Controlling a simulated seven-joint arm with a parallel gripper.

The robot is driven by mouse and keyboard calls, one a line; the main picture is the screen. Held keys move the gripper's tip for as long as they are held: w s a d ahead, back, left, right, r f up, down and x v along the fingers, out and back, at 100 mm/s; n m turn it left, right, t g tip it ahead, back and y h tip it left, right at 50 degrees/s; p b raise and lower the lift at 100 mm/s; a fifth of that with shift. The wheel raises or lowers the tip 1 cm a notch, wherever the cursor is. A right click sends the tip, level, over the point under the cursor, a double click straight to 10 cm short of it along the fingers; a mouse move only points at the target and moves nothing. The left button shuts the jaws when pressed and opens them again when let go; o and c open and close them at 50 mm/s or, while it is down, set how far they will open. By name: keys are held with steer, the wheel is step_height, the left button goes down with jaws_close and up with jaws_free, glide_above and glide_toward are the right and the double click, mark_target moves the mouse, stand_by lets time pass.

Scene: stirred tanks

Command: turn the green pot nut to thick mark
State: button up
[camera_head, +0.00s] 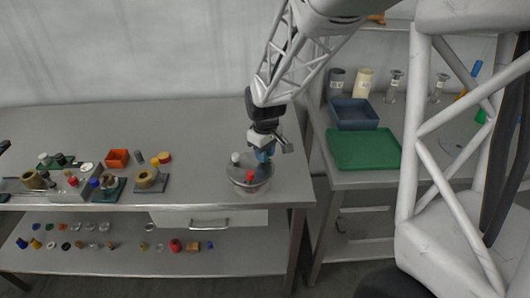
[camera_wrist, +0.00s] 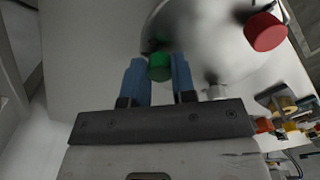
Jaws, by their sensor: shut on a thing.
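The green pot nut (camera_wrist: 160,67) sits on the round lid of the stirred tank (camera_wrist: 205,30). My gripper (camera_wrist: 160,80) has its two blue fingers on either side of the nut and is shut on it. In the head view my gripper (camera_head: 264,154) reaches down to the tank (camera_head: 248,186) near the bench's right end and hides the green nut. A red knob (camera_head: 250,175) stands on the lid toward the front; it also shows in the wrist view (camera_wrist: 265,32). A white knob (camera_head: 236,158) stands at the lid's left. I cannot make out a thick mark.
A green tray (camera_head: 364,149) and a blue-grey bin (camera_head: 354,113) stand on the right table. Bare bench lies behind the tank.

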steer(key=shift+m, duration=0.3)
steer(key=shift+c, duration=0.2)
steer(key=m, duration=0.5)
steer(key=shift+m, duration=0.4)
steer(key=m, duration=0.5)
steer(key=shift+m, duration=0.3)
steer(key=o, duration=0.9)
steer(key=shift+r, duration=0.1)
steer(key=shift+r, duration=3.8)
